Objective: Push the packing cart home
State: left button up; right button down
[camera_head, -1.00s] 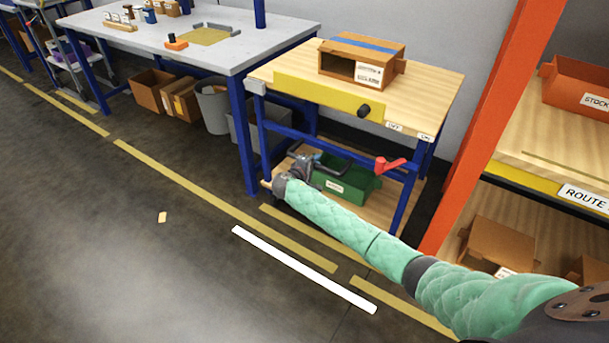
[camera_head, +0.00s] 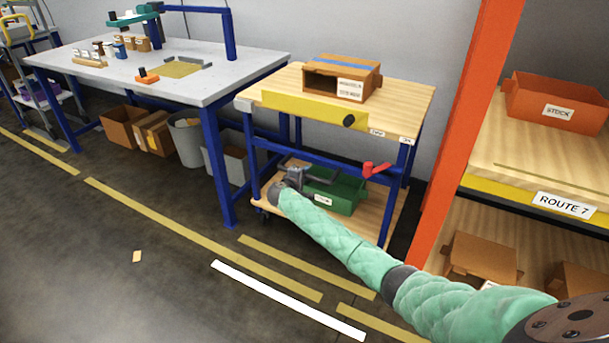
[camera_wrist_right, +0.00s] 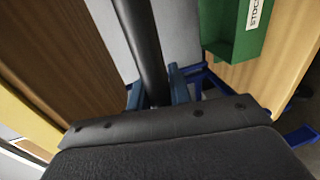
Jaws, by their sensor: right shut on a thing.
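The packing cart (camera_head: 420,105) has a wooden top, a yellow front panel and a blue frame, and stands between the grey bench and the orange rack post. A brown carton (camera_head: 320,82) with a label is on its top. A green bin (camera_head: 342,198) sits on its lower shelf. My right gripper (camera_head: 297,176) is at the cart's front, shut on its dark handle bar, which also runs up from the gripper in the wrist view (camera_wrist_right: 145,45). The fingertips are partly hidden. A red lever (camera_head: 375,170) is right of the gripper. My left gripper is out of view.
A grey bench (camera_head: 110,80) stands left of the cart, with bins and cartons under it. An orange post (camera_head: 470,130) and the Route 7 shelf (camera_head: 490,180) are close on the right. A white floor strip (camera_head: 290,300) and yellow tape lie in front. Open floor is front left.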

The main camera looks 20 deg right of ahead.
jog(key=c, duration=1.7)
grip_release()
jog(key=shift+w+d+r, duration=0.1)
jog(key=shift+d+r, duration=0.1)
jog(key=shift+d, duration=0.05)
jog(key=o, duration=0.4)
jog(key=shift+f, duration=0.2)
jog(key=shift+a, duration=0.15)
jog(key=v, duration=0.7)
jog(key=shift+a, duration=0.2)
